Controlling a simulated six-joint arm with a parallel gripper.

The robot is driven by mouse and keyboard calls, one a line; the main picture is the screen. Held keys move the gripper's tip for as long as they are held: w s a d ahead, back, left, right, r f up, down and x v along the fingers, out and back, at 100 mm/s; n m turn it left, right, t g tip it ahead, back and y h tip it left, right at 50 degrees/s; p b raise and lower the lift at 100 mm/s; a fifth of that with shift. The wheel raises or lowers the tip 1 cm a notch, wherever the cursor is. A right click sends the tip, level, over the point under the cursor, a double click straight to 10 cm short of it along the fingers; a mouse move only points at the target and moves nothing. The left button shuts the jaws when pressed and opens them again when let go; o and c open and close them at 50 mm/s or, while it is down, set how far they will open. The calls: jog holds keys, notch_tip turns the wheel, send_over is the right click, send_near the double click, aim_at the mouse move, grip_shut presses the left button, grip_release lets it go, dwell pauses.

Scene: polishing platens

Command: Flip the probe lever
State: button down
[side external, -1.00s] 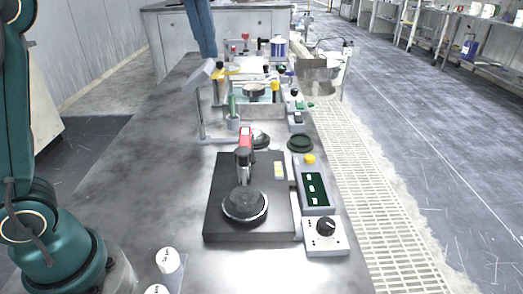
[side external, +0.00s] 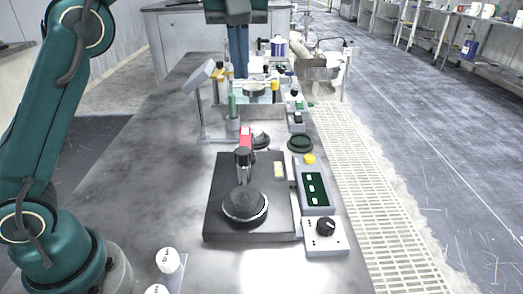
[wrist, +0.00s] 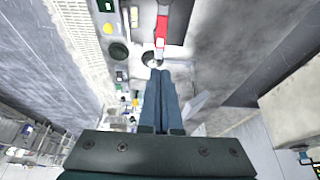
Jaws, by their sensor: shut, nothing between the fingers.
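The probe lever (side external: 246,138) has a red handle on a dark arm and stands at the back of the black polishing base (side external: 218,197). The round dark platen (side external: 245,206) sits in front of it. In the wrist view the red lever (wrist: 161,33) shows just beyond my fingertips. My gripper (side external: 239,74) has long blue fingers pointing down, above the bench and apart from the lever in the side view. In the wrist view the fingers (wrist: 159,72) lie side by side, shut and empty.
A control panel (side external: 316,189) and a knob box (side external: 326,236) stand right of the base. A grey post with a slanted head (side external: 199,76) and a green-handled tool (side external: 233,110) stand behind it. White cylinders (side external: 168,262) are at the front left. The left bench surface is clear.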

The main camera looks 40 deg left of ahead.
aim_at(245, 131)
jog(key=x, duration=1.3)
jog(key=shift+s+d+f, duration=0.1)
jog(key=shift+s+f, duration=0.05)
jog(key=shift+f, duration=0.25)
jog(key=shift+f+g+h, duration=0.15)
jog(key=shift+g+h, duration=0.25)
jog(key=shift+f, duration=0.1)
jog(key=shift+f+g+h, duration=0.1)
jog(key=shift+g+h, duration=0.3)
jog(key=shift+s+d, duration=0.35)
jog(key=shift+d, duration=0.05)
